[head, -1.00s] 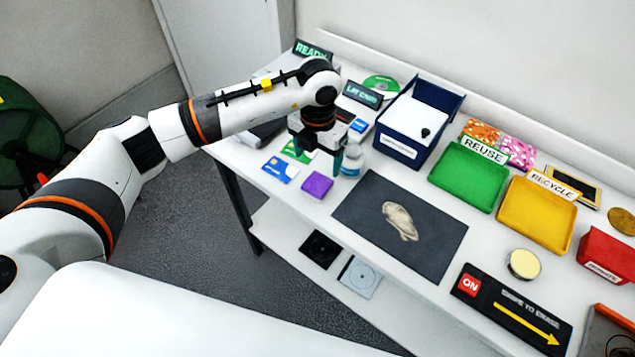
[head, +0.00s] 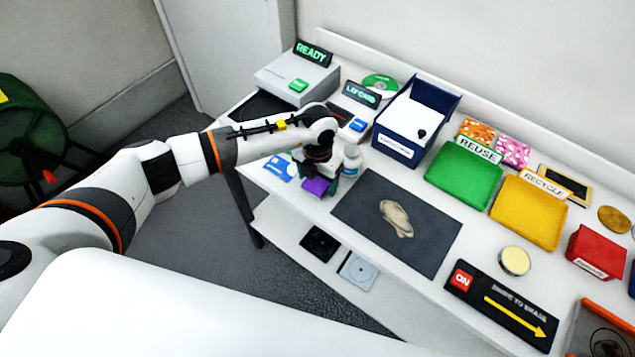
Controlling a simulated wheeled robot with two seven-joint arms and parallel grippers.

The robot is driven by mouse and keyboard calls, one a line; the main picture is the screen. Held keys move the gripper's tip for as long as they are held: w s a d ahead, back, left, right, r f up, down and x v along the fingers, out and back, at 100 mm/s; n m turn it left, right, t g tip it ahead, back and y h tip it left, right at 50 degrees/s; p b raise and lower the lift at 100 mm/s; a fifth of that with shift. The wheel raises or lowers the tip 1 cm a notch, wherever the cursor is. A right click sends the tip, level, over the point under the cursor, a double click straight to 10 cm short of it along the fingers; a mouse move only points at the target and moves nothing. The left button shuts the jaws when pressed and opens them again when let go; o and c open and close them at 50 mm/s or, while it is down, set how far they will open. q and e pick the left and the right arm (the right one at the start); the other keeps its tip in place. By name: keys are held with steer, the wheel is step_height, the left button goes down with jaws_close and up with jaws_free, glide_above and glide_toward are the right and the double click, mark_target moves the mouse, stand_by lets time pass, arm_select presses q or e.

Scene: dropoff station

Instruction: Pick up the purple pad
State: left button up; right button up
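The purple pad (head: 315,187) lies on the white table near its front left edge, left of the dark mat. My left gripper (head: 318,179) is lowered over it from above, its fingers apart on either side of the pad. The gripper hides the back part of the pad, and I cannot tell whether a finger touches it. My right gripper is not in view.
The dark mat (head: 365,190) holds a beige item. A navy box (head: 397,148), green tray (head: 462,178) and yellow tray (head: 528,212) stand farther right.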

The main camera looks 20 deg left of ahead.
mark_target(318, 182)
arm_select(q)
steer(key=c, duration=0.9)
steer(key=shift+r, duration=0.1)
step_height(318, 182, up, 10)
steer(key=b, duration=0.2)
steer(key=shift+b, duration=0.4)
